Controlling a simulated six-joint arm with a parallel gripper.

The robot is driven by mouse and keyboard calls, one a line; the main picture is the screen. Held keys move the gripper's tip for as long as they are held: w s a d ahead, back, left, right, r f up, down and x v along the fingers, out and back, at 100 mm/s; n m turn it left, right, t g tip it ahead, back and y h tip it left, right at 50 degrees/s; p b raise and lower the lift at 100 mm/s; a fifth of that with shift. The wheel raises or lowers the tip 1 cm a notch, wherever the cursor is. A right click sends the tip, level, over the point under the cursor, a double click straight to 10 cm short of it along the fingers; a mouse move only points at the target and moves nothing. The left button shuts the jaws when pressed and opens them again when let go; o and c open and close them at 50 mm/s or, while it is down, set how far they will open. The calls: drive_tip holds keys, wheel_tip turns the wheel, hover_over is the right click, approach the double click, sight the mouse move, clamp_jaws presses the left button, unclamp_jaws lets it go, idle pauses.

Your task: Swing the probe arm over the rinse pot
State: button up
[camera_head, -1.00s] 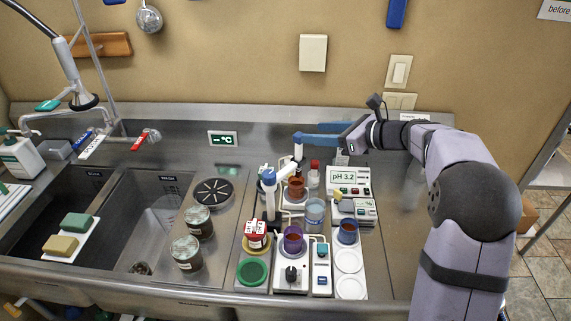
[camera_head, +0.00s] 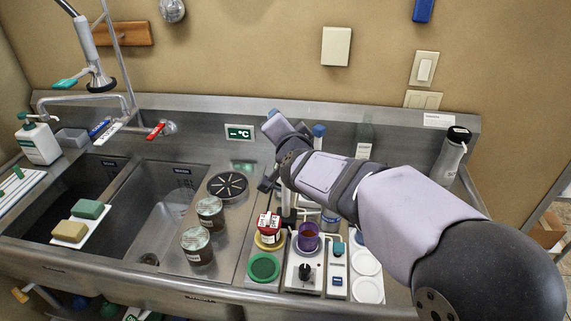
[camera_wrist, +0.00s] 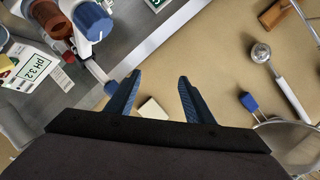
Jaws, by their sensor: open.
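My gripper (camera_wrist: 158,98) is open in the wrist view, its two blue fingers apart with nothing between them. In the head view its blue end (camera_head: 274,124) is above the back of the counter, behind the small devices. A white stand with a blue cap (camera_wrist: 92,20) and a white arm, which looks like the probe arm, is up and left of the fingers in the wrist view, apart from them. A blue top (camera_head: 318,130) shows behind my arm in the head view. A clear bluish pot (camera_head: 330,222), perhaps the rinse pot, is mostly hidden by my arm.
A purple cup (camera_head: 308,238), a red-and-white container (camera_head: 269,226) and a green round pad (camera_head: 263,267) are at the front. Two brown jars (camera_head: 210,212) stand left, beside the sink. A pH meter (camera_wrist: 37,67) and a brown-red cup (camera_wrist: 48,18) show in the wrist view.

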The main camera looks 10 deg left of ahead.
drive_tip(key=f+n, duration=0.1)
drive_tip(key=f, duration=0.1)
drive_tip(key=s+f+n+t+h, duration=0.1)
drive_tip(key=f+n, duration=0.1)
drive_tip(key=s+d+f+n+t, duration=0.1)
drive_tip(key=f+n, duration=0.1)
drive_tip(key=f, duration=0.1)
drive_tip(key=shift+s+f, duration=0.1)
drive_tip(key=shift+s, duration=0.1)
drive_tip(key=s+f+n+t, duration=0.1)
drive_tip(key=s+f+n, duration=0.2)
drive_tip(key=f+n, duration=0.1)
drive_tip(key=w+p, duration=0.2)
drive_tip(key=w, duration=0.5)
drive_tip(key=shift+a+r, duration=0.2)
drive_tip(key=shift+a, duration=0.25)
